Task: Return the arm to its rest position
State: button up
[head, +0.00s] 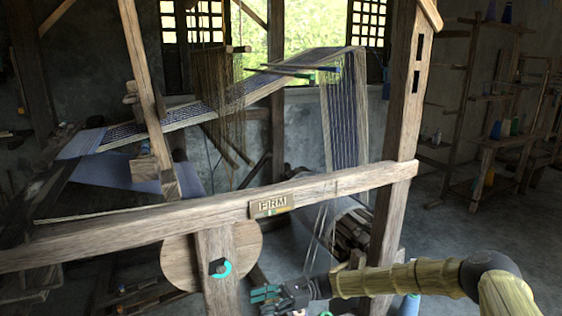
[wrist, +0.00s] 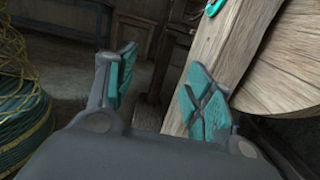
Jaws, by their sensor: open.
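My gripper (head: 266,297) is at the bottom middle of the head view, low in front of the loom's wooden post. It is open, with nothing between its teal-padded fingers, which also show apart in the wrist view (wrist: 155,90). My arm reaches in from the lower right. The wooden handloom (head: 120,229) fills the left and middle of the head view, its long beam running above my gripper. In the wrist view a loom post (wrist: 245,45) stands close behind the right finger.
A round wooden disc (head: 180,262) sits behind the post, which carries a dark knob with a teal arc (head: 222,268). A sign reading FIRM (head: 271,206) is on the beam. Wound yarn (wrist: 25,115) is close at the wrist view's left. Shelves (head: 495,98) stand back right; floor there is partly clear.

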jog(key=s+a+f+n+t+h, duration=0.25)
jog(key=s+f+h, duration=0.55)
jog(key=s+f, duration=1.35)
jog(key=s+d+f+n+t+h, duration=0.1)
jog(key=s+d+f+n+h, duration=0.25)
jog(key=s+d, duration=0.45)
jog(key=s+d+f+n+t+h, duration=0.2)
jog(key=s+d+f+h, duration=0.15)
jog(key=s+d, duration=0.45)
jog(key=s+d+r+n+t+h, duration=0.1)
jog(key=s+d+r+n, duration=0.15)
jog(key=d, duration=0.45)
jog(key=s+d+r+n+t+h, duration=0.2)
jog(key=d+r, duration=0.1)
jog(key=d, duration=0.5)
notch_tip(320, 180, up, 23)
jog(key=p, duration=2.3)
jog(key=shift+a+f, duration=0.2)
jog(key=shift+a, duration=0.1)
jog(key=shift+w, duration=0.1)
